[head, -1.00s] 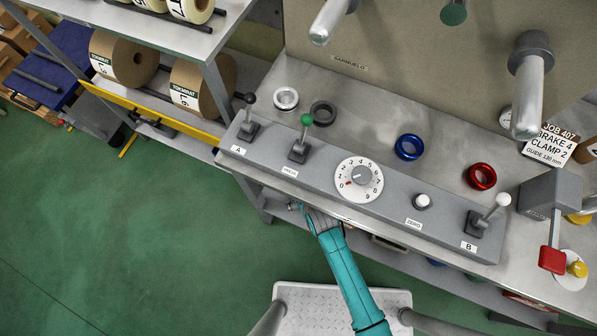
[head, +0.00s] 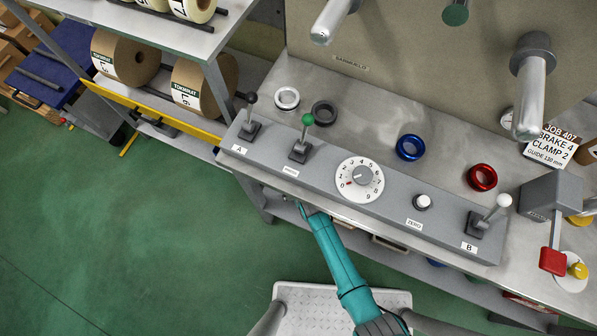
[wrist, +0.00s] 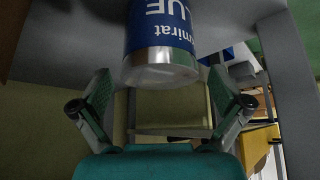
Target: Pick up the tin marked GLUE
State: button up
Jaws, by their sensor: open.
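In the wrist view a tin (wrist: 160,60) shows at the top middle, cut off by the upper edge. It has a blue label with white lettering, upside down in the picture, of which "LUE" and "mirat" are readable, and a bare metal end. My gripper (wrist: 162,92) is open, with one finger at the left and one at the right of the picture. The tin's metal end lies between the two finger lines in the picture, apart from both. In the head view the tin and my gripper are hidden beneath the bench; only my teal arm shows.
The grey control panel (head: 270,168), with levers and a dial, runs along the bench (head: 380,110) above my arm. A blue-and-white object (wrist: 235,60) and a yellow item (wrist: 254,145) show at the right in the wrist view. Green floor (head: 120,230) is open at left.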

jog(key=shift+w+f, duration=0.2)
jog(key=shift+f, duration=0.15)
jog(key=c, duration=1.4)
jog(key=shift+a, duration=0.1)
jog(key=shift+c, duration=0.2)
jog(key=shift+r, duration=0.15)
